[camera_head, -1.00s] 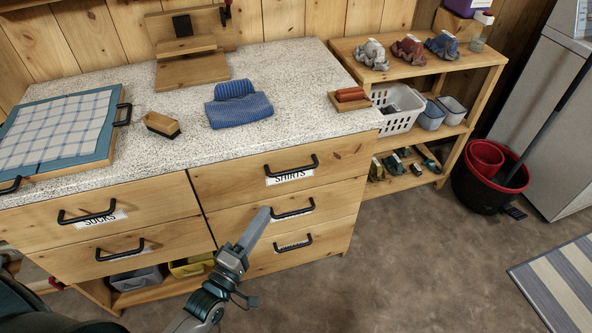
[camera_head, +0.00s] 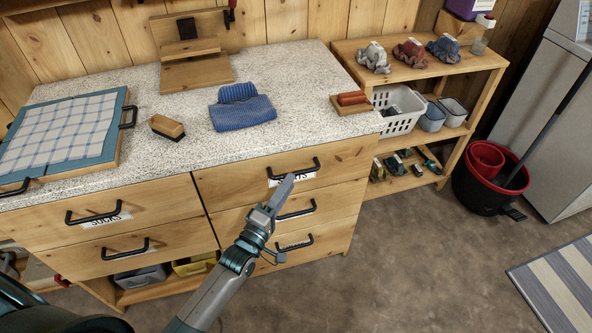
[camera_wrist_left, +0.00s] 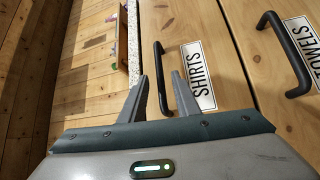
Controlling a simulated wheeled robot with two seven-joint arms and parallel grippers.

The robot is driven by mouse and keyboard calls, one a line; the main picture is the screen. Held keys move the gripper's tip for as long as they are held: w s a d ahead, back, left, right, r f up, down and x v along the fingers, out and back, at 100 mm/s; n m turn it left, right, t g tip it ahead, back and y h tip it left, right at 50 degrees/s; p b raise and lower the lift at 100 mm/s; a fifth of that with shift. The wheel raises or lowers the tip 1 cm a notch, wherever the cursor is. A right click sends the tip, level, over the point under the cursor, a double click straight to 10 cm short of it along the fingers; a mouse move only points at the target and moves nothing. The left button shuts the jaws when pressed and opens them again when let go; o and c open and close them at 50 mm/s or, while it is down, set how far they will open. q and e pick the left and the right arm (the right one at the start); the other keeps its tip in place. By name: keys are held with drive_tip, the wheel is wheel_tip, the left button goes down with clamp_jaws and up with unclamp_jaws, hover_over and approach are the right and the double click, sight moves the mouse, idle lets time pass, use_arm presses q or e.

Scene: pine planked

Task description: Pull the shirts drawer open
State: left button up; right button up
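The shirts drawer (camera_head: 235,180) is the top drawer of the right column, with a pine front and a black bar handle (camera_head: 294,168). It looks shut, flush with its neighbours. Its label SHIRTS (camera_wrist_left: 199,76) reads clearly in the left wrist view and is partly covered by my gripper in the head view. My left gripper (camera_head: 287,184) is just in front of and below the handle. In the left wrist view its two fingers (camera_wrist_left: 160,92) are apart, and the handle (camera_wrist_left: 159,62) shows between them. I cannot tell whether they touch it. My right gripper is not in view.
The towels drawer handle (camera_wrist_left: 284,55) sits just below. The socks drawer (camera_head: 150,208) is to the left. The speckled countertop (camera_head: 300,100) holds a blue cloth (camera_head: 243,112) and a brush (camera_head: 167,127). Open floor (camera_head: 420,260) lies in front and to the right.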

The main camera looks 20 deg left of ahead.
sight(296, 173)
use_arm(q)
drive_tip(key=shift+p+x, duration=0.35)
drive_tip(key=shift+x, duration=2.45)
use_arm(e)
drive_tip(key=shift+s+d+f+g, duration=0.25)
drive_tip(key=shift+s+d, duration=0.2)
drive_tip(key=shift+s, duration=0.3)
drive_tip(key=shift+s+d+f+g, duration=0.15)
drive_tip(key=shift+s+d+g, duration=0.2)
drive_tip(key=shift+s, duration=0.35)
use_arm(q)
clamp_jaws()
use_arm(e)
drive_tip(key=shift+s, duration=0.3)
